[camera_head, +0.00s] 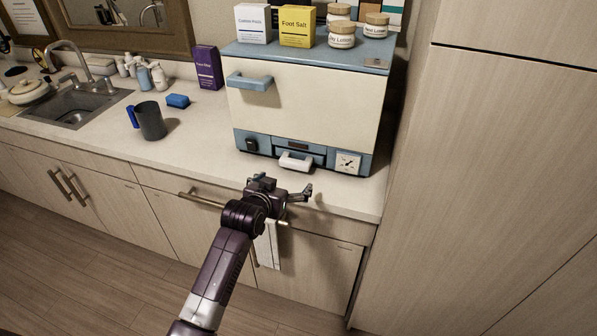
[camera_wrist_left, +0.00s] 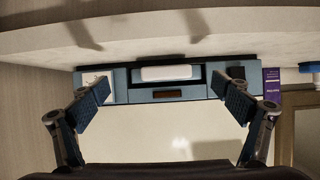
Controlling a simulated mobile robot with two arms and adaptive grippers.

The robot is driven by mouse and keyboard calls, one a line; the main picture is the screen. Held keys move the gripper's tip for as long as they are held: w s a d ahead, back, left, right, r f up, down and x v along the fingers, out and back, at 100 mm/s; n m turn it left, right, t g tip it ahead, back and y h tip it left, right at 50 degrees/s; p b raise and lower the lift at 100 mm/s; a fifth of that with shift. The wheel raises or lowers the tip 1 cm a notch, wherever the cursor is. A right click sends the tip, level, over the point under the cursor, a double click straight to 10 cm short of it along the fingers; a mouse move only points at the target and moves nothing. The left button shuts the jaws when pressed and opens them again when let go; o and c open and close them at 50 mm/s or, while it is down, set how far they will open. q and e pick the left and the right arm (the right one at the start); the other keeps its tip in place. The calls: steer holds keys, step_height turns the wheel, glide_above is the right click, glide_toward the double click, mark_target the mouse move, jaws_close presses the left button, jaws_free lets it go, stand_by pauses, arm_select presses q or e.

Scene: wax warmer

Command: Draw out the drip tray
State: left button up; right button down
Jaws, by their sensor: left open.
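The wax warmer (camera_head: 305,105) is a cream and blue box on the counter. The drip tray's white handle (camera_head: 296,162) juts from the middle of its lower blue panel. The tray body is hidden inside. My left gripper (camera_head: 283,187) is at the counter's front edge, in front of and slightly left of the handle, and apart from it. In the left wrist view, where the warmer appears upside down, the white handle (camera_wrist_left: 166,73) shows between the two spread fingers of my empty left gripper (camera_wrist_left: 160,88). My right gripper is out of view.
A dial (camera_head: 347,162) and a dark switch (camera_head: 251,144) flank the tray. Boxes and jars stand on the warmer. A grey mug (camera_head: 150,121) and a blue sponge (camera_head: 178,101) sit to the left. A tall cabinet (camera_head: 480,180) closes off the right. The counter before the warmer is clear.

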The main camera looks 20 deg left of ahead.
mark_target(293, 163)
arm_select(q)
steer(key=w, duration=0.1)
steer(key=w+r, duration=0.1)
steer(key=w, duration=0.1)
steer(key=shift+a+r+t, duration=0.25)
steer(key=shift+a+t, duration=0.05)
steer(key=shift+w+a+f, duration=0.15)
steer(key=shift+w+a, duration=0.15)
steer(key=shift+w+d+f+b, duration=0.25)
steer(key=shift+w+b, duration=0.3)
steer(key=shift+b, duration=0.65)
steer(key=shift+w+f+b, duration=0.1)
steer(key=shift+w+b, duration=0.2)
steer(key=shift+b+x, duration=2.6)
steer(key=shift+b, duration=0.2)
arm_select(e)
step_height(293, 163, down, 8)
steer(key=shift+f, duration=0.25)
arm_select(q)
steer(key=shift+c, duration=0.5)
steer(key=c, duration=2.1)
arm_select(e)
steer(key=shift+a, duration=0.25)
